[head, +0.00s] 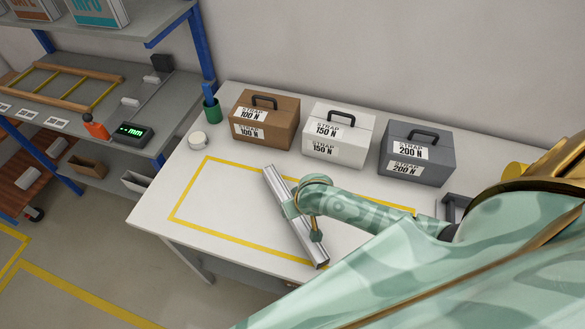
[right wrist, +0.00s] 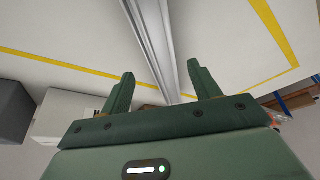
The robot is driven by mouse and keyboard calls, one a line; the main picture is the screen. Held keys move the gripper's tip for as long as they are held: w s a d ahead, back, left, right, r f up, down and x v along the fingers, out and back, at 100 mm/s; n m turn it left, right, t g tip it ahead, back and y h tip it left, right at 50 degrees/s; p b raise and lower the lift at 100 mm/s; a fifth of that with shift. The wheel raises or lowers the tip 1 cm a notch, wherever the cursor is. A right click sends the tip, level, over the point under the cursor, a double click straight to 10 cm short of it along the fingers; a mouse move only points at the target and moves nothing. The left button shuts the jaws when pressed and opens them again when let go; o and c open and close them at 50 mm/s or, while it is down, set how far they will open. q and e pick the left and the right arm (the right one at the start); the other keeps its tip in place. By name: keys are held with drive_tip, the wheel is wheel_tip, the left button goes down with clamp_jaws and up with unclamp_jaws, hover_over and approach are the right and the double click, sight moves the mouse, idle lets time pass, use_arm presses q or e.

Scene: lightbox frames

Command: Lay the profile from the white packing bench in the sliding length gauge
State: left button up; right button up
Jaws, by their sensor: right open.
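The profile (head: 276,184) is a long silver metal bar lying diagonally on the white packing bench (head: 240,202), across the yellow taped rectangle. My right gripper (head: 303,222) is over the middle of the profile, with one finger on each side of it. In the right wrist view the open fingers (right wrist: 163,84) stand apart with the profile (right wrist: 150,35) running between them; I cannot tell whether they touch it. A readout with green "--mm" digits (head: 131,132), perhaps part of the length gauge, sits on the grey shelf bench at left. My left gripper is not in view.
Brown (head: 264,120), white (head: 338,136) and grey (head: 417,153) strap cases stand along the bench's back. A white mug (head: 198,140) and green pen cup (head: 211,109) stand at its left. An orange bottle (head: 95,127) is near the readout. The taped area's left part is clear.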

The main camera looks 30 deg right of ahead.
drive_tip(key=b+x, duration=0.1)
drive_tip(key=x, duration=0.2)
drive_tip(key=b+x, duration=0.1)
drive_tip(key=x, duration=0.2)
drive_tip(key=shift+w+a+r, duration=0.1)
drive_tip(key=shift+w+r, duration=0.05)
drive_tip(key=shift+w, duration=0.25)
drive_tip(key=shift+r, duration=0.1)
drive_tip(key=shift+c, duration=1.2)
clamp_jaws()
drive_tip(key=shift+r, duration=0.5)
drive_tip(key=r+p, duration=0.1)
drive_tip(key=r, duration=0.2)
drive_tip(key=shift+s+a+p, duration=0.1)
drive_tip(key=shift+a+p, duration=0.1)
drive_tip(key=shift+p, duration=0.15)
drive_tip(key=s+a+r+b, duration=0.1)
drive_tip(key=s+a+r, duration=0.4)
drive_tip(key=a, duration=0.3)
drive_tip(key=s+a+r, duration=0.5)
drive_tip(key=a+r, duration=0.1)
drive_tip(key=a, duration=0.2)
drive_tip(key=w+d+r+n+b, duration=0.1)
drive_tip(key=w+d+r+b, duration=0.7)
drive_tip(key=w+d+b, duration=0.4)
drive_tip(key=shift+w+r+b, duration=0.3)
drive_tip(key=shift+w+b, duration=0.15)
drive_tip(key=shift+w, duration=0.05)
